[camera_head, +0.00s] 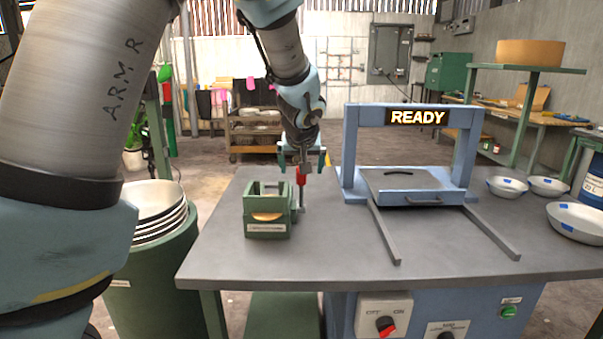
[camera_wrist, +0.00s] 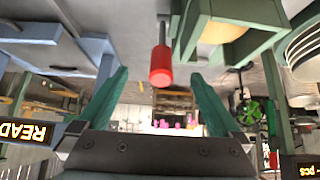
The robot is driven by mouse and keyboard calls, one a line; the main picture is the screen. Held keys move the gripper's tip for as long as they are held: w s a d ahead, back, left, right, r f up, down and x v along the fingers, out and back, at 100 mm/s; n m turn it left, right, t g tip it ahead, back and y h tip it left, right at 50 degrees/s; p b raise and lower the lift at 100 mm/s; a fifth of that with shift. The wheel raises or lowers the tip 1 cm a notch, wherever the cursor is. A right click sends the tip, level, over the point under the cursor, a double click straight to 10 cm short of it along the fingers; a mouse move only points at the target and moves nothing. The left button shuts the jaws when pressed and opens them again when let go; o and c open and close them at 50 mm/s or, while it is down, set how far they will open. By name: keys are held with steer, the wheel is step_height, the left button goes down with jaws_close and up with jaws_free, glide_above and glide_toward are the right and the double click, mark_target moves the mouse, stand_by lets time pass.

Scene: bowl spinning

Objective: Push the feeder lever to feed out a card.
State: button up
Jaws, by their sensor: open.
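The card feeder (camera_head: 252,218) is a small green open-topped box with a white label, on the left of the grey table. A tan rounded piece, perhaps a card (camera_head: 266,217), shows at its front opening. The feeder lever (camera_head: 301,176) has a red handle on a grey rod at the feeder's right side. In the wrist view the red lever handle (camera_wrist: 161,66) lies between my teal fingertips, with a gap on both sides. My gripper (camera_head: 302,160) is open and empty at the height of the handle. The feeder's green frame (camera_wrist: 262,18) also shows in the wrist view.
A blue frame (camera_head: 349,150) with a lit READY sign (camera_head: 417,117) stands right of the feeder, with a grey tray and two rails. Metal bowls (camera_head: 577,222) sit at the right. A green bin (camera_head: 160,290) with stacked bowls stands left. The table front is clear.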

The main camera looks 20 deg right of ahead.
steer(key=v, duration=0.6)
steer(key=shift+s+r+b, duration=0.2)
steer(key=shift+r+b, duration=0.05)
steer(key=shift+b, duration=0.1)
steer(key=shift+a, duration=0.15)
steer(key=a+f+n+g+y+p, duration=0.1)
steer(key=a+f, duration=0.2)
steer(key=a, duration=0.8)
steer(key=a+f+n+g+y+p, duration=0.1)
steer(key=a+f+g+y, duration=0.15)
steer(key=a, duration=0.75)
steer(key=s+a+f+n+g, duration=0.1)
steer(key=s+a+f, duration=0.1)
steer(key=s+a, duration=0.2)
steer(key=s+a+f+g+p, duration=0.1)
steer(key=s+a+f, duration=0.2)
steer(key=a, duration=0.7)
steer(key=shift+s+a+n+p, duration=0.3)
steer(key=shift+s+a+n, duration=0.1)
steer(key=shift+s, duration=0.65)
